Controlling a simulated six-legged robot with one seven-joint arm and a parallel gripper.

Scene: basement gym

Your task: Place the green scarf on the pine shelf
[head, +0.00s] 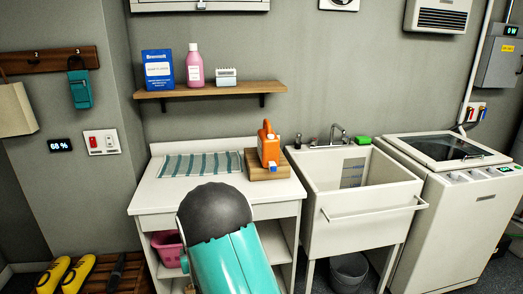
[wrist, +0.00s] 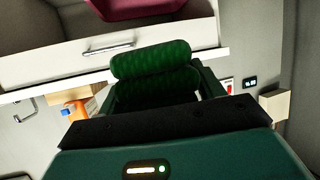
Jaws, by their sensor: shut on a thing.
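The green scarf (wrist: 150,62) shows in the wrist view as a rolled, ribbed dark green bundle. My gripper (wrist: 158,84) is shut on it, with a dark finger on each side. The scarf's lower part is partly hidden by my gripper. The pine shelf (head: 267,89) is on the grey wall in the head view, above the white counter. My gripper and the scarf do not show in the head view, where my teal arm stands in front of the counter.
The shelf holds a blue box (head: 158,70), a pink bottle (head: 195,65) and a small white item (head: 226,76); its right end is bare. Below, the counter (head: 150,203) bears a striped cloth (head: 202,163) and an orange bottle (head: 268,146). A sink (head: 360,212) stands right.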

